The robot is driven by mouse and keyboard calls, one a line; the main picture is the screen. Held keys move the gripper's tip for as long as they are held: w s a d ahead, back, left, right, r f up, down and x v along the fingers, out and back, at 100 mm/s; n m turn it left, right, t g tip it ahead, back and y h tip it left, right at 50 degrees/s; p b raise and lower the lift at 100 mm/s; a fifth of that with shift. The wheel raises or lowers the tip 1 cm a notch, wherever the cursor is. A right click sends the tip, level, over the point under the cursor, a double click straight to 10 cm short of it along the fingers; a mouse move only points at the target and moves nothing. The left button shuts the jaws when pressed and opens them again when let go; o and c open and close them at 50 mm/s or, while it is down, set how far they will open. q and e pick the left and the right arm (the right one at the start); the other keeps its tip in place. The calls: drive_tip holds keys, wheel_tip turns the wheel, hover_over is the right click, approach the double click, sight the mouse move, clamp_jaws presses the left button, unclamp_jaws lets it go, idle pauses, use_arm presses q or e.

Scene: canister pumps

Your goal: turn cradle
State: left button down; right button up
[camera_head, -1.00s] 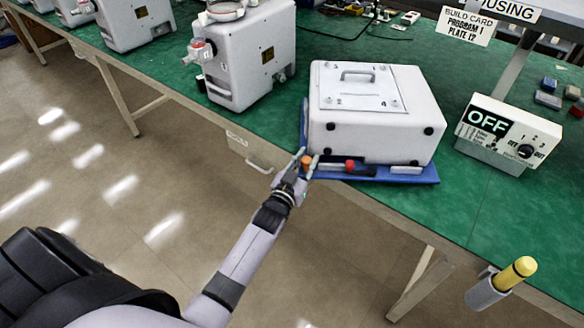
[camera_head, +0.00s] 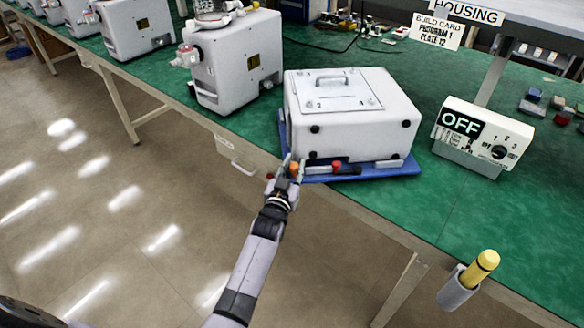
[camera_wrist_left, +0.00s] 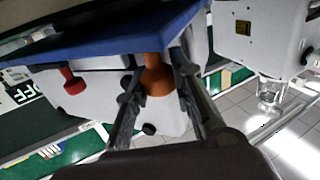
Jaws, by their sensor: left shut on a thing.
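The cradle is a blue base (camera_head: 370,173) near the table's front edge, with a white housing (camera_head: 350,118) on it. The housing has a handled plate (camera_head: 335,90) on top. An orange knob (camera_head: 296,167) and a red knob (camera_head: 336,165) show at the cradle's front. My left gripper (camera_head: 287,166) is at the orange knob. In the left wrist view its fingers (camera_wrist_left: 158,95) are shut on the orange knob (camera_wrist_left: 155,75), one on each side, under the blue base (camera_wrist_left: 110,40). The red knob (camera_wrist_left: 72,82) is apart from the fingers. My right gripper is not in view.
A control box (camera_head: 482,138) reading OFF stands right of the cradle. A white canister pump (camera_head: 232,62) stands to the left. A yellow-handled tool (camera_head: 480,268) sits in a holder at the table edge. Green table (camera_head: 390,220) is clear in front of the control box.

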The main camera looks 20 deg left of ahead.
use_arm(q)
drive_tip(key=c, duration=1.4)
unclamp_jaws()
drive_tip(key=shift+o, duration=0.2)
drive_tip(key=shift+s+f, duration=0.1)
drive_tip(key=shift+s, duration=0.4)
drive_tip(key=s, duration=1.1)
drive_tip(key=shift+d, duration=0.25)
drive_tip(key=shift+c, duration=0.3)
